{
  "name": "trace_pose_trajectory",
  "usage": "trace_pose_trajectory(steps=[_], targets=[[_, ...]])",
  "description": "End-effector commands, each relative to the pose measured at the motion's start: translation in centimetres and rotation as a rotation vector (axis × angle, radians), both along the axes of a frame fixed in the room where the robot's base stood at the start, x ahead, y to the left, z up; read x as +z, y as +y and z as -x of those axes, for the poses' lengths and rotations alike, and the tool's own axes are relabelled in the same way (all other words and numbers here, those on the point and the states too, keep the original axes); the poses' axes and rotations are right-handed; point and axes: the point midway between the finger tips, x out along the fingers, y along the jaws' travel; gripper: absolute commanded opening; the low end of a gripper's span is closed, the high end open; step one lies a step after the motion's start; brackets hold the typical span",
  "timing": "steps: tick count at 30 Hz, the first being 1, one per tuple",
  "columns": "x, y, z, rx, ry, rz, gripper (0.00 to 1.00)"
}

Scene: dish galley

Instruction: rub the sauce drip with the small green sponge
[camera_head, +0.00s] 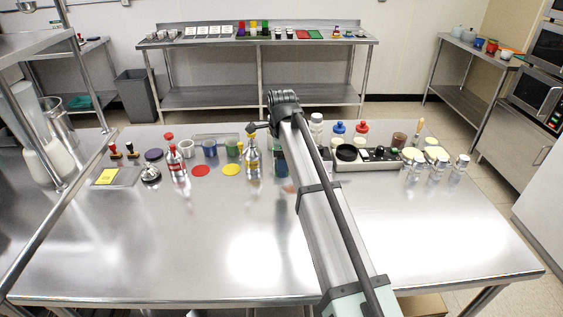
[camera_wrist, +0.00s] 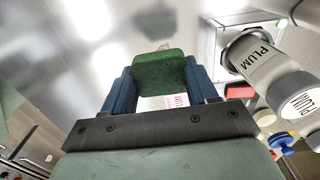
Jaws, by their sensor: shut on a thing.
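The small green sponge (camera_wrist: 157,72) is pinched between the two blue fingers of my gripper (camera_wrist: 160,88) in the wrist view. My gripper (camera_head: 280,172) also shows in the head view, low over the middle of the steel table (camera_head: 215,225) and partly behind my arm. A faint reddish-brown mark (camera_head: 290,188), which looks like the sauce drip, shows beside the fingers. In the wrist view a small brownish patch (camera_wrist: 164,47) peeks out just beyond the sponge's far edge; the rest is hidden. I cannot tell whether the sponge touches the table.
A grey container labelled PLUM (camera_wrist: 252,58) stands close to the right of my fingers in the wrist view. A metal dispenser bottle (camera_head: 253,163) is left of my gripper, and a tray of items (camera_head: 367,165) is to the right. The table's front is clear.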

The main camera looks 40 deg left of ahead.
Motion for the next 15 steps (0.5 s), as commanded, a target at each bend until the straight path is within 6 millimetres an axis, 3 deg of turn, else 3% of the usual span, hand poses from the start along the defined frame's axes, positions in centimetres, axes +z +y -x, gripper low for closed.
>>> trace_pose_trajectory(steps=[15], targets=[[-4.5, -0.1, 0.0, 0.002, 0.001, 0.001, 0.34]])
